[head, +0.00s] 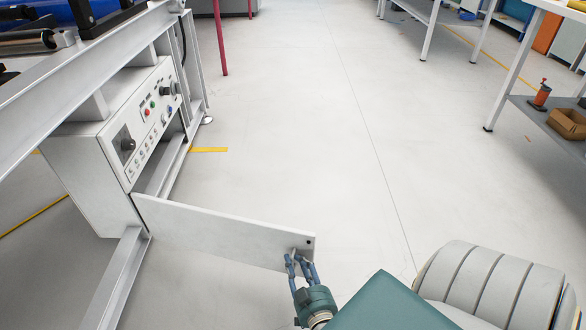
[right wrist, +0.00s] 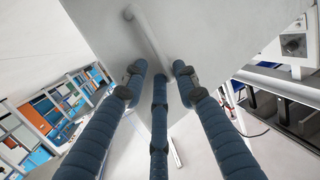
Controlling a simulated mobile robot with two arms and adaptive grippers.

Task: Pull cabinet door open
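The cabinet (head: 85,185) is a pale grey box with a control panel, at the left of the head view. Its door (head: 220,232) is swung out from the box and juts to the right. In the right wrist view the door (right wrist: 220,25) fills the top middle, with a pale bar handle (right wrist: 146,32) on it. My right gripper (head: 301,263) is at the door's free end. Its blue fingers (right wrist: 160,72) are apart, with tips close to the door by the handle's lower end; contact is unclear. My left gripper is not in view.
A metal frame (head: 115,285) runs along the left beside the cabinet. A red post (head: 220,38) stands behind. A workbench (head: 540,105) with a cardboard box (head: 567,124) is at the right. The floor (head: 310,130) between is clear.

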